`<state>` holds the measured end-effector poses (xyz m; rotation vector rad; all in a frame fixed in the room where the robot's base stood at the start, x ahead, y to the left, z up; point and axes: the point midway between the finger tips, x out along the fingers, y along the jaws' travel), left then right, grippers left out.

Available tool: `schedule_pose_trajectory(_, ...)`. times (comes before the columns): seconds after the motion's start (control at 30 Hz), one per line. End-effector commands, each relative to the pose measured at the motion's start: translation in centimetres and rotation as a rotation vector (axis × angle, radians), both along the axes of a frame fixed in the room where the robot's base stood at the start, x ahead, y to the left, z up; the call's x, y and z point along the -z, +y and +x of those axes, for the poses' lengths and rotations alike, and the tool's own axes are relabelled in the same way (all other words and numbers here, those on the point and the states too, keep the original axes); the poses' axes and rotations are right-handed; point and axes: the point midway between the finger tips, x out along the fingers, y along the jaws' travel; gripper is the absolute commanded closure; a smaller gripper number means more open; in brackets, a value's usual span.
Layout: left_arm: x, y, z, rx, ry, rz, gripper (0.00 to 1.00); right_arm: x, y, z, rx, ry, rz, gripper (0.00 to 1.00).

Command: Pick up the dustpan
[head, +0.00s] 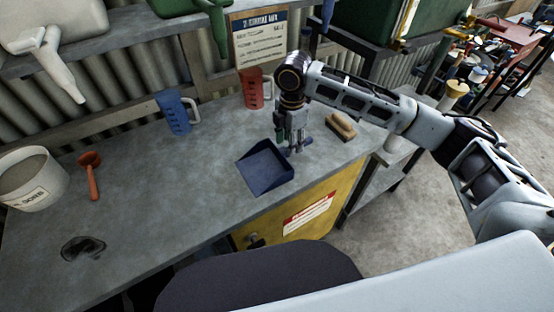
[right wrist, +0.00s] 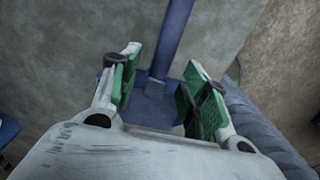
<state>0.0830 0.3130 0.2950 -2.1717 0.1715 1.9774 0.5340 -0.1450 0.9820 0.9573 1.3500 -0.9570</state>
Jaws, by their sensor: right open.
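The blue dustpan (head: 265,168) lies on the grey workbench, right of its middle, with its pan toward me. Its handle points to the right, under my right gripper (head: 291,146). In the right wrist view the blue handle (right wrist: 171,45) runs between the two green-padded fingers of the gripper (right wrist: 155,95). The fingers are apart, one on each side of the handle, and I cannot tell whether they touch it. My left gripper is in neither view.
A dark drain-like patch (head: 83,248) lies front left. The bench's middle is clear.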

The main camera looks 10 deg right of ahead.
Motion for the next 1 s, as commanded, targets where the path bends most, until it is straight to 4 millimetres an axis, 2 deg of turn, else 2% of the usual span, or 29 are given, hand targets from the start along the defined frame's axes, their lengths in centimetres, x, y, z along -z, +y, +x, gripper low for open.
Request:
schedule_pose_trajectory(0.1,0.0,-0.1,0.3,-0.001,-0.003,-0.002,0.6,1.5,-0.1,0.0,0.001,0.002,-0.002,0.54)
schedule_pose_trajectory(0.3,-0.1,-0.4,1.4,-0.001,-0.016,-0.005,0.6,3.1,-0.1,0.0,0.0,0.002,-0.001,0.54)
schedule_pose_trajectory(0.53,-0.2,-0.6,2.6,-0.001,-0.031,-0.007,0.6,3.3,-0.1,0.0,0.0,0.001,-0.001,0.54)
schedule_pose_trajectory(0.8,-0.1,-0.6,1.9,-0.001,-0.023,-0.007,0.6,3.3,-0.1,0.0,0.0,0.0,0.0,0.54)
schedule_pose_trajectory(0.87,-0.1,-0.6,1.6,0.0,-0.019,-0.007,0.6,3.3,-0.1,0.0,0.0,0.0,0.0,0.6)
schedule_pose_trajectory(1.0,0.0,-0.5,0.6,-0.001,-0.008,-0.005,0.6,3.3,0.0,0.0,0.0,0.0,0.0,0.78)
